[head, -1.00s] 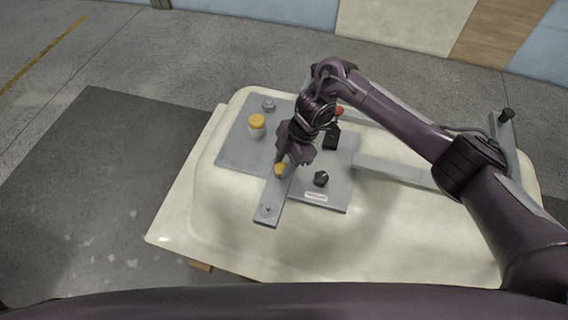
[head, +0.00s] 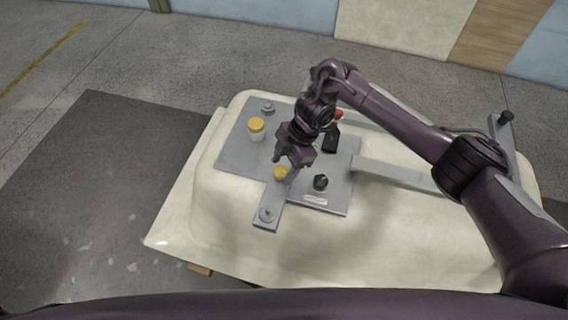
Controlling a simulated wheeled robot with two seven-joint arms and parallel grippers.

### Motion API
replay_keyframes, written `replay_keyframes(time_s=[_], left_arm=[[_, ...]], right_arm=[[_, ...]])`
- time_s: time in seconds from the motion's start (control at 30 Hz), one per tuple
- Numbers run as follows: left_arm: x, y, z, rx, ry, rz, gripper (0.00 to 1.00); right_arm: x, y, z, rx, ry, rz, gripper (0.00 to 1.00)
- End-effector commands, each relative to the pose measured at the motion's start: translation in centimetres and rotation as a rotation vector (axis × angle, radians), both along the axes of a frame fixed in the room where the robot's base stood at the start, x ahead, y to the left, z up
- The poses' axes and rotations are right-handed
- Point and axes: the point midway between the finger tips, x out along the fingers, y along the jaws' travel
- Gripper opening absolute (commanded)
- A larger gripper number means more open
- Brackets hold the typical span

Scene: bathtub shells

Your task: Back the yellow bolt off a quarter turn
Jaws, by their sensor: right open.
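The yellow bolt (head: 280,173) is a small yellow head on the grey plate, where a grey bar runs down toward the plate's front edge. My right gripper (head: 285,165) points down just above and beside the bolt, its fingers apart. One finger partly overlaps the bolt's right side in the head view, and I cannot tell whether it touches. My left gripper is not in view.
The grey plate (head: 235,150) lies on a cream tub shell (head: 380,240). It carries a yellow-capped jar (head: 256,128), a grey bolt (head: 267,109), a black knob (head: 320,182), a black block (head: 331,140) and a red knob (head: 338,114). The grey bar (head: 270,205) has another bolt near its end.

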Motion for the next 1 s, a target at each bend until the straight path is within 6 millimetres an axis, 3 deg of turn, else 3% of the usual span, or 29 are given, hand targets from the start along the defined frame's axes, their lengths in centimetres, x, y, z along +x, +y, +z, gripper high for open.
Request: replay_keyframes(time_s=[0.43,1.0], left_arm=[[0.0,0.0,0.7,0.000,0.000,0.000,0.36],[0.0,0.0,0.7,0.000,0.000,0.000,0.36]], right_arm=[[1.2,-2.5,6.3,-0.001,-0.005,-0.002,0.55],[1.3,-2.7,6.9,0.000,-0.002,-0.002,0.55]])
